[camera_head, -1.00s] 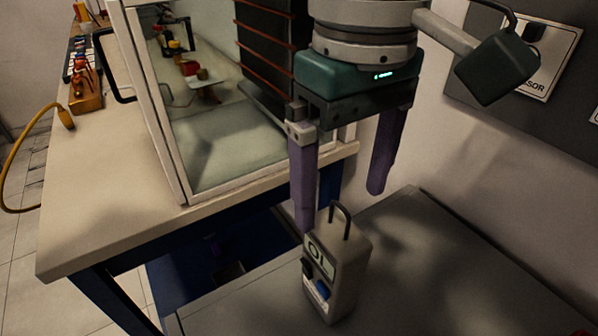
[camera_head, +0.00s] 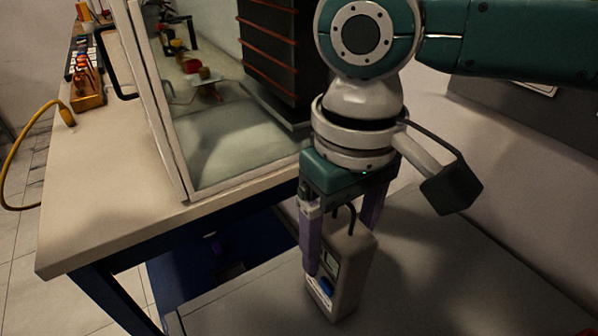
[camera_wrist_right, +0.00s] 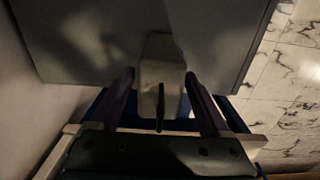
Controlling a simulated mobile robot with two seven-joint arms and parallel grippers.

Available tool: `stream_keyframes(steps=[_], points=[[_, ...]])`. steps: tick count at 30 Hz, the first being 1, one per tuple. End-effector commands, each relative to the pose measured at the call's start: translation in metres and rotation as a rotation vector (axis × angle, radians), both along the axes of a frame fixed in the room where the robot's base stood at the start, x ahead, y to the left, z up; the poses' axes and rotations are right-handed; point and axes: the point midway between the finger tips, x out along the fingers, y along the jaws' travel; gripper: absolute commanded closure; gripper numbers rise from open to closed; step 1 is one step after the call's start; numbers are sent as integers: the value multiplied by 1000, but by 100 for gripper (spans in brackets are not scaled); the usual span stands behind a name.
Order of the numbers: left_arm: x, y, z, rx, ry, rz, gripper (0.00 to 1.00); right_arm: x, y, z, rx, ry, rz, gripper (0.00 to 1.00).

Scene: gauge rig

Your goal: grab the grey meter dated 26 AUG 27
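A grey box-shaped meter (camera_head: 350,272) with a dark loop handle on top, a display and a blue part on its front stands upright on a grey surface. Its date cannot be read. My right gripper (camera_head: 340,248) points down over it with purple fingers spread, one on each side of its upper part. In the right wrist view the meter (camera_wrist_right: 161,68) shows between the two fingertips (camera_wrist_right: 158,78), with gaps on both sides. The left finger covers part of the meter's front. My left gripper is not in view.
The grey surface (camera_head: 440,285) is clear around the meter. A beige bench (camera_head: 100,190) at the left carries a glass-fronted cabinet (camera_head: 188,195), close to my right gripper. A wall with a dark panel (camera_head: 530,115) stands at the right. A yellow hose (camera_head: 15,208) hangs at far left.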

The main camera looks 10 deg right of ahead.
Motion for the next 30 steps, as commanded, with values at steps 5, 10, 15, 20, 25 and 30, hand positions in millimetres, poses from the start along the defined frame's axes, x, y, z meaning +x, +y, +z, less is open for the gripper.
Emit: stream_keyframes(steps=[5,10,15,20,25,30], points=[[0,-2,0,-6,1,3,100,0,0,0,0,0,0,41],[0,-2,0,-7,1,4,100,0,0,0,0,0,0,60],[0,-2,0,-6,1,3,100,0,0,0,0,0,0,80],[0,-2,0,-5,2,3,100,0,0,0,0,0,0,98],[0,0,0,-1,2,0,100,0,0,0,0,0,0,100],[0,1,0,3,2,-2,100,0,0,0,0,0,0,100]])
